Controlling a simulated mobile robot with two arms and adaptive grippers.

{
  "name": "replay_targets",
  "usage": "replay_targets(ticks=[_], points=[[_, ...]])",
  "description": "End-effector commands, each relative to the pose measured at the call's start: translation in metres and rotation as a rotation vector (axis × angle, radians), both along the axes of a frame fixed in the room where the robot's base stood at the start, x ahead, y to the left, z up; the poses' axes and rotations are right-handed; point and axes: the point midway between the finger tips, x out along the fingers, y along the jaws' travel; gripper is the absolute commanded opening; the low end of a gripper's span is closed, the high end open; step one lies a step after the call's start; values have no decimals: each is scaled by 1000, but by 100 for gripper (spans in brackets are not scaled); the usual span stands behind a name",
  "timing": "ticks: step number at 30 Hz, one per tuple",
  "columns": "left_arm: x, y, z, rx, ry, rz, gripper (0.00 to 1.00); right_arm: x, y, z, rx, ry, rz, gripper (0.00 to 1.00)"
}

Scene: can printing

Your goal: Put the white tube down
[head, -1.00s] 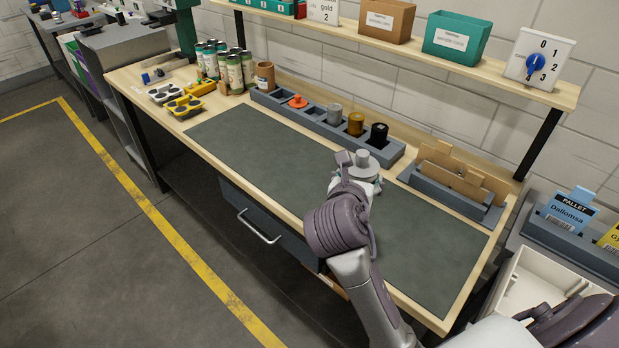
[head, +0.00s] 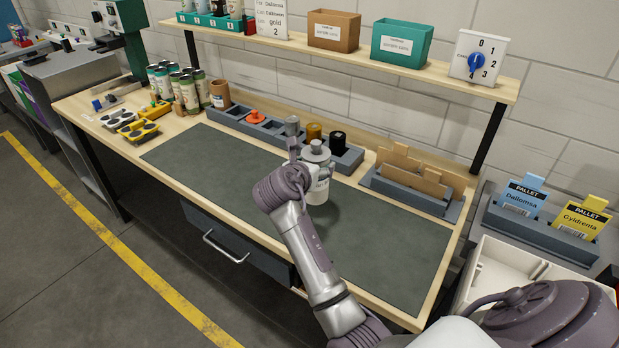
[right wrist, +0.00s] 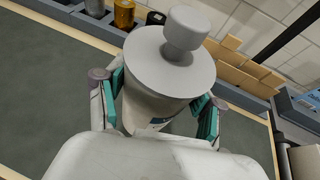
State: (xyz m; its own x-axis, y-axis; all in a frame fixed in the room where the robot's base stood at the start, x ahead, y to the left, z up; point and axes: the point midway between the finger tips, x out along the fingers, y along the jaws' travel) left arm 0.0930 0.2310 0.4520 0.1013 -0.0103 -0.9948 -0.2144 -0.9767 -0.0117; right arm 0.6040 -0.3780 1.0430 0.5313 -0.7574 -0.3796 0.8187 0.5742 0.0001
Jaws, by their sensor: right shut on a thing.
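The white tube (head: 318,190) is upright, with a grey shoulder and a narrower grey cap on top and a label on its body. My right gripper (head: 306,180) is shut on it around the body, over the dark green mat (head: 400,245), just in front of the grey slotted rack (head: 348,158). In the right wrist view the tube (right wrist: 175,75) stands between the two teal-padded fingers (right wrist: 162,112). Its lower end is hidden there. I cannot tell surely whether its base touches the mat. My left gripper is not in view.
The rack holds an orange piece (head: 254,117), a gold piece (head: 313,132) and a black piece (head: 337,140). A grey holder with brown cards (head: 412,190) stands to the right. Several cans (head: 188,95) and yellow trays (head: 138,130) stand at left. The mat is clear on both sides.

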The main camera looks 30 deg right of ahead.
Motion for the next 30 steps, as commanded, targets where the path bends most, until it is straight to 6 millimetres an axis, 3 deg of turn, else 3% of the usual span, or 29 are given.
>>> replay_targets(ticks=[7, 15, 26, 27, 30], points=[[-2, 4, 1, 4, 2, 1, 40, 12, 5, -12, -1, 2, 1, 14], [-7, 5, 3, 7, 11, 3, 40, 11, 5, -47, -1, 3, 1, 14], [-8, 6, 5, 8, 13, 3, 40, 11, 4, -50, -1, 0, 1, 14], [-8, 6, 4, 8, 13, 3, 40, 11, 4, -51, -1, -1, 1, 74], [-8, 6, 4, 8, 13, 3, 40, 11, 4, -51, 0, 0, 1, 91]])
